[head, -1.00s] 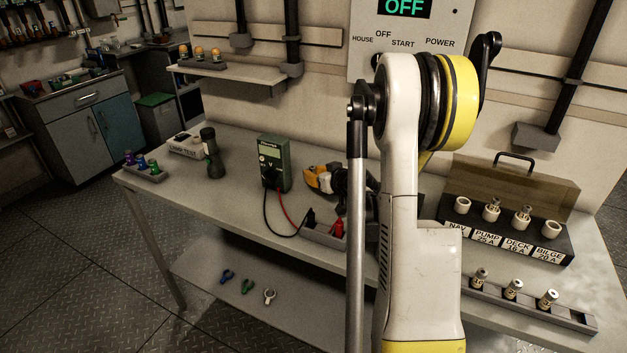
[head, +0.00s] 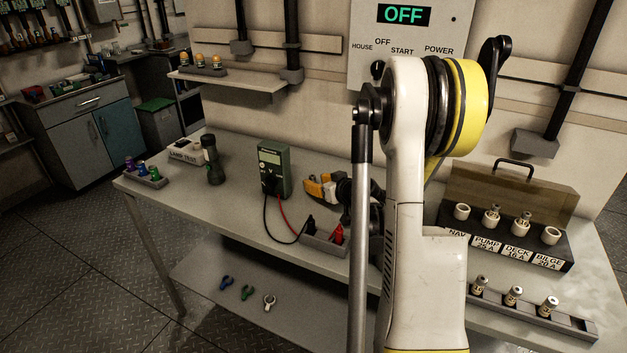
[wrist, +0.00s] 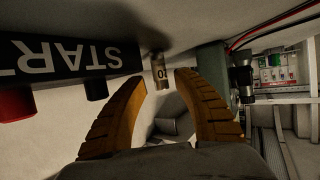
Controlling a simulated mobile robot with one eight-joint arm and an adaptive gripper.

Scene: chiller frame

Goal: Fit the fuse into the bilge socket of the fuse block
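My gripper (head: 320,190) is beside the multimeter, partly behind my own arm in the head view. In the wrist view its orange fingers (wrist: 161,80) are spread. A small fuse with a printed label (wrist: 159,70) shows between and just beyond the fingertips, with a gap on each side. I cannot read its rating surely. The fuse block (head: 512,246) stands at the right of the bench. Its bilge socket (head: 550,236) is a white ring at the right end and looks empty. The nav socket (head: 462,212) looks empty too; pump (head: 491,215) and deck (head: 522,223) hold fuses.
A tray (head: 570,322) with three fuses lies before the block, whose cover (head: 510,190) stands raised. The multimeter (head: 273,167) and probe holder (head: 322,246) are near my gripper. A dark START-labelled block (wrist: 70,58) is close in the wrist view. The bench's left middle is clear.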

